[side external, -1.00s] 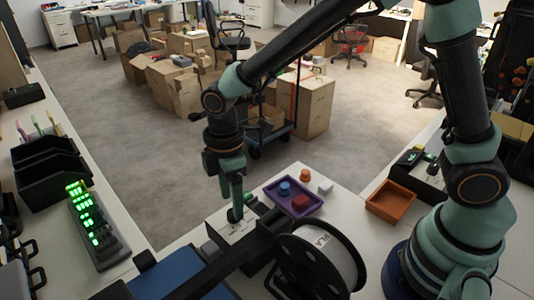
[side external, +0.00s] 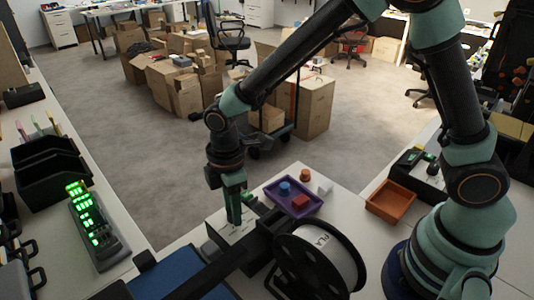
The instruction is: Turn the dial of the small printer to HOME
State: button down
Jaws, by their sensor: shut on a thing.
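The small printer stands at the lower middle, with a blue bed (side external: 185,272), a dark frame arm and a pale control panel (side external: 228,238) on a dark box. My gripper (side external: 236,218) points straight down at this panel, its fingers shut on the dial, which they hide almost wholly. The dial's pointer and the HOME mark cannot be made out. A black filament spool (side external: 318,262) stands just right of the panel.
A purple tray (side external: 272,186) with blue and red pieces lies behind the spool. An orange tray (side external: 390,203) is at the right. A panel with green lights (side external: 97,228) and black bins (side external: 48,170) are on the left bench. Cartons (side external: 175,85) stand on the floor beyond.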

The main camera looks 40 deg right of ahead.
jog(key=shift+m, duration=0.3)
jog(key=m, duration=1.2)
jog(key=shift+m, duration=2.5)
jog(key=shift+r, duration=0.1)
jog(key=c, duration=0.5)
grip_release()
jog(key=shift+c, duration=0.2)
